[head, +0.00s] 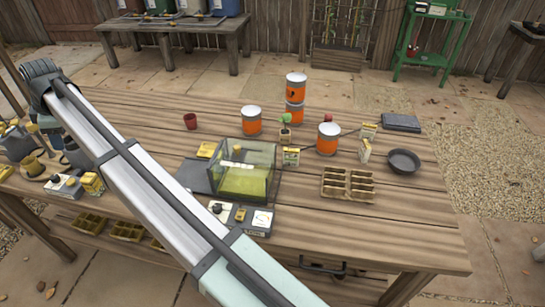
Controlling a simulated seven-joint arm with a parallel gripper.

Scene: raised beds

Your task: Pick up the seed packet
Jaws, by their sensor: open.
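Small upright packets with pale and yellow-green faces stand on the wooden table in the head view. One packet (291,157) is just right of the glass-sided box, below a small potted plant. Two more stand close together at the right, a rear packet (368,131) and a front packet (364,150). Their print is too small to read, so I cannot tell which one is the seed packet. My arm crosses the picture from the bottom middle to the upper left. I cannot make out my gripper.
The glass-sided box (262,158) stands mid-table. Orange-banded cans (328,140), a dark round dish (404,161) and a tan cell tray (347,185) surround the packets. A flat dark block (401,122) lies behind. The table's right front (410,220) is bare.

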